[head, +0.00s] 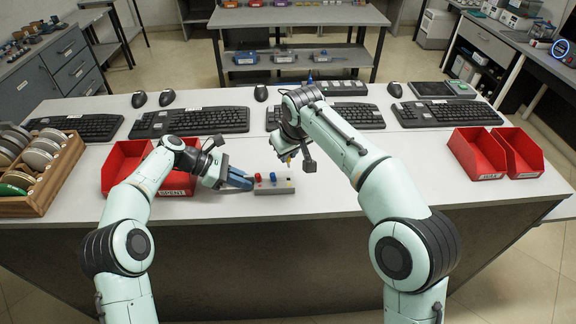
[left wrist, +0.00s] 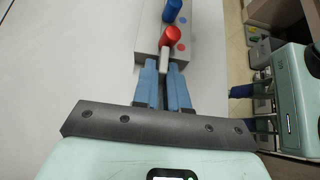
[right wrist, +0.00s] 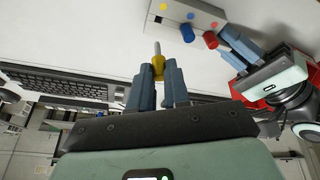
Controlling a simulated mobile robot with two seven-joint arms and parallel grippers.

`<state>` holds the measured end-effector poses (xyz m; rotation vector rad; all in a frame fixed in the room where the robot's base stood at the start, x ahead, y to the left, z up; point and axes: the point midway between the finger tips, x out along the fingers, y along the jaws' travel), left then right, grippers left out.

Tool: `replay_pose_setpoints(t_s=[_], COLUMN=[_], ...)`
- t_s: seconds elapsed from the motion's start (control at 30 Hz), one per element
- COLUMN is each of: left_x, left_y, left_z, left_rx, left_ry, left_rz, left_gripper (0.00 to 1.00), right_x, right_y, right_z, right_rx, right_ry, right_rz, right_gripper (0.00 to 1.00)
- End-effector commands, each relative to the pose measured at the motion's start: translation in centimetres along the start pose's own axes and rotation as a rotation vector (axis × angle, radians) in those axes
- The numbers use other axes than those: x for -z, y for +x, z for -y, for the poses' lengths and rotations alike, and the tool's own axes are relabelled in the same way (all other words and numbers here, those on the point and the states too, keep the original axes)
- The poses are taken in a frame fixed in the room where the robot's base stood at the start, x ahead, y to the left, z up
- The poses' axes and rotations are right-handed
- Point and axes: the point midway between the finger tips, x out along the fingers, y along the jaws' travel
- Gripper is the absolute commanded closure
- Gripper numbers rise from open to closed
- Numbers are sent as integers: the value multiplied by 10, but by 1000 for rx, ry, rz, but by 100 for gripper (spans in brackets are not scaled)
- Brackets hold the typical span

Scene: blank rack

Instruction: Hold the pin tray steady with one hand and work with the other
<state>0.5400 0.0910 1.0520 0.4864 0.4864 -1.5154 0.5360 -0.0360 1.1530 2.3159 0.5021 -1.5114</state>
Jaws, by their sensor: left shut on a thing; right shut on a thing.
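The pin tray (head: 275,190) is a grey block on the white table, with a red pin (head: 258,177) and a blue pin (head: 273,176) standing in it. Coloured dots mark its top, and in the right wrist view a dark hole shows near the yellow dot (right wrist: 163,7). My left gripper (left wrist: 165,68) is shut on the tray's end beside the red pin. My right gripper (right wrist: 160,75) is shut on a yellow pin (right wrist: 157,68) with a grey metal shaft. It holds the pin above the table behind the tray, apart from it.
Red bins stand at left (head: 123,165) and right (head: 478,155). A wooden rack of discs (head: 62,180) is at the far left. Keyboards (head: 190,121) and mice (head: 138,99) line the table's back.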

Motion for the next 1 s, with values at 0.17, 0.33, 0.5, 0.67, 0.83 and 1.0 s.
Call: replay_pose_setpoints(t_s=[0.17, 0.33, 0.5, 0.67, 0.83, 1.0], left_x=[-1, -1, -1, -1, 0, 0], left_y=[0, 0, 0, 0, 0, -4], left_z=[0, 0, 0, 0, 0, 0], left_rx=[0, 0, 0, 0, 0, -1], left_ry=[1, 1, 1, 1, 0, 0], left_rz=[1, 1, 1, 1, 1, 0], left_gripper=[100, 100, 100, 58, 58, 58], right_x=[10, 12, 12, 12, 12, 12], right_y=[-22, -29, -30, -29, -29, -29], right_z=[-2, -2, -2, -2, -2, -3], right_rx=[0, 0, 0, 0, 0, 0], right_ry=[0, -1, -1, -1, 0, 0], right_rz=[0, 1, 2, 1, 2, 2], right_gripper=[100, 100, 100, 100, 100, 100])
